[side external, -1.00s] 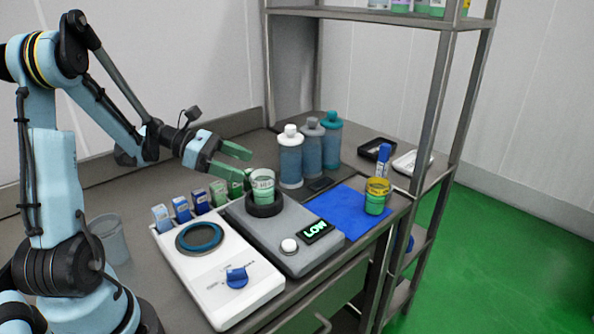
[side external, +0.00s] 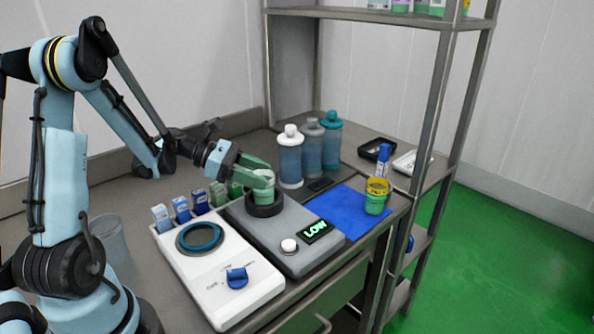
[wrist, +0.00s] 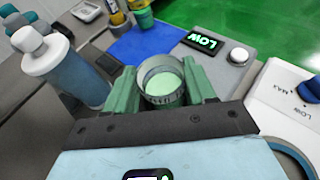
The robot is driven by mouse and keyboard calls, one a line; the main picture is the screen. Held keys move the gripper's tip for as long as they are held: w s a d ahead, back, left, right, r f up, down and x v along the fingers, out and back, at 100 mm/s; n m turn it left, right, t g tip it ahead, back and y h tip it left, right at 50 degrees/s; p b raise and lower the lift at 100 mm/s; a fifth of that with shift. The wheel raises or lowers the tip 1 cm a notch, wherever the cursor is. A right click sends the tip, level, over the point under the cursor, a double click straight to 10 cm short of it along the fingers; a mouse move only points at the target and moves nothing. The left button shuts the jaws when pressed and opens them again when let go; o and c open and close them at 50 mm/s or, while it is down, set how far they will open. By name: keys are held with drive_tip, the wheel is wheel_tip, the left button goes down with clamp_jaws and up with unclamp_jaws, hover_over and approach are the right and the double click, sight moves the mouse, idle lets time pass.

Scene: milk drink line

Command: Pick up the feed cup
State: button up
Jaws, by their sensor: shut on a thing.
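The feed cup (wrist: 161,82) is a clear cup with pale green liquid inside, upright between my gripper's green fingers in the wrist view. In the side external view the cup (side external: 266,192) is partly hidden behind the fingers and sits in the dark ring on the grey scale unit (side external: 246,216). My gripper (side external: 262,177) is shut on the cup from both sides. The unit's display (side external: 318,230) reads LOW in green.
Several bottles (side external: 290,160) stand just behind the cup. A white unit (side external: 215,290) with a blue knob lies in front. Small blue and green packs line up behind it.

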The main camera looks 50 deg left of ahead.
clamp_jaws()
drive_tip(key=shift+r, duration=0.2)
